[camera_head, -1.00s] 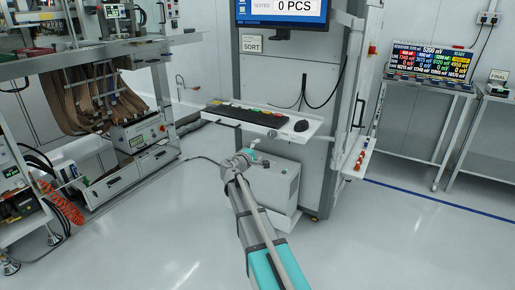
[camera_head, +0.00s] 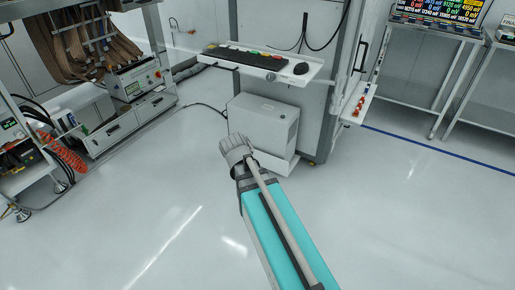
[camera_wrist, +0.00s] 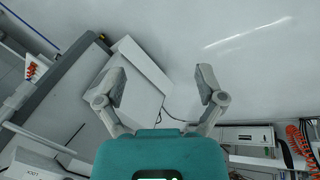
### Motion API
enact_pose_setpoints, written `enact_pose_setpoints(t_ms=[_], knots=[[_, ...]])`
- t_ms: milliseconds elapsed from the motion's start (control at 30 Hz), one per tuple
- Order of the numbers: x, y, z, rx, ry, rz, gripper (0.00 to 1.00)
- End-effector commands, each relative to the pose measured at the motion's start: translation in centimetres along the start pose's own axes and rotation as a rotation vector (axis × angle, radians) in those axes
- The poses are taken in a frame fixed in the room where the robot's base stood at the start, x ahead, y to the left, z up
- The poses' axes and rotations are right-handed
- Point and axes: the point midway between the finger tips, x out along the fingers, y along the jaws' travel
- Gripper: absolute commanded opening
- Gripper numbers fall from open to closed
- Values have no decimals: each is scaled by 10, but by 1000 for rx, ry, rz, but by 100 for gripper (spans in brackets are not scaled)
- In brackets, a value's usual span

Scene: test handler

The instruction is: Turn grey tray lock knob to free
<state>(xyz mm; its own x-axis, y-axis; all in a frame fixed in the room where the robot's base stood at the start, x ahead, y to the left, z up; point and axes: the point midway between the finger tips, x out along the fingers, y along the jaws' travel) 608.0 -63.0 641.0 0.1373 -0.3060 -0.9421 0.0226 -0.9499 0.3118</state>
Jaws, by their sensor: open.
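A small round grey knob (camera_head: 271,76) sits on the front edge of the white keyboard tray (camera_head: 222,60) in the head view. It is too small to read which way it is turned. My gripper (camera_wrist: 160,84) shows in the wrist view with its two fingers wide apart and nothing between them. In the head view, my arm reaches toward the cabinet, below the tray, and its wrist hides the gripper. I cannot make out the knob in the wrist view.
A white box (camera_head: 262,122) stands on the floor under the tray; it also shows behind the fingers in the wrist view (camera_wrist: 137,85). A keyboard (camera_head: 238,56) and a black mouse (camera_head: 301,68) lie on the tray. The floor in front is clear.

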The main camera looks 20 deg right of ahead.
Motion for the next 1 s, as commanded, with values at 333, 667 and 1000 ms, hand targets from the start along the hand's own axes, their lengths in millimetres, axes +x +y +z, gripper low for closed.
enact_pose_setpoints(t_ms=[333,667,1000], knots=[[-17,-60,63,42,-122,-288,88],[-19,-66,67,44,-135,-317,88],[-19,-65,67,44,-134,-316,57]])
